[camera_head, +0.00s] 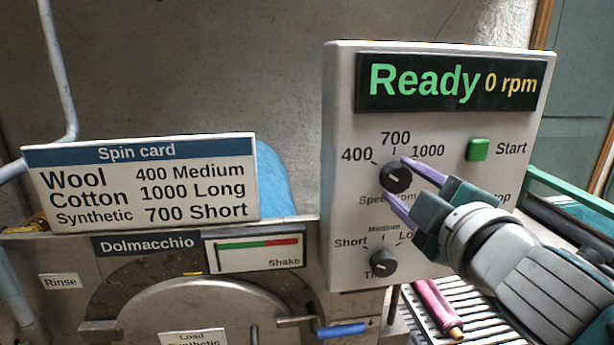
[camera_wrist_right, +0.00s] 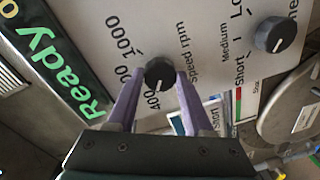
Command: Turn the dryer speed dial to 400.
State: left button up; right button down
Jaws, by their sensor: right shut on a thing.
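The black speed dial (camera_head: 397,177) is on the grey control panel (camera_head: 345,110), under the numbers 400, 700 and 1000. My right gripper (camera_head: 396,178) reaches in from the right. Its two purple fingers are shut on the dial, one on each side. The right wrist view also shows the dial (camera_wrist_right: 160,73) between the fingertips (camera_wrist_right: 159,72). A small pale mark shows on the dial's edge on the side toward 400, but its exact direction is hard to tell. The display (camera_head: 455,83) reads "Ready" and "0 rpm". My left gripper is not in view.
A second dial (camera_head: 383,260) for time sits below. A green Start button (camera_head: 477,149) is to the right, and the label under it is partly hidden by my gripper. A spin card (camera_head: 140,180) stands left, listing Wool 400 Medium. A pink bottle-like item (camera_head: 438,308) lies below the panel.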

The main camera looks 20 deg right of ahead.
jog(key=shift+n, duration=0.5)
jog(key=shift+c, duration=1.5)
grip_release()
jog(key=b+v, duration=0.2)
jog(key=v, duration=0.8)
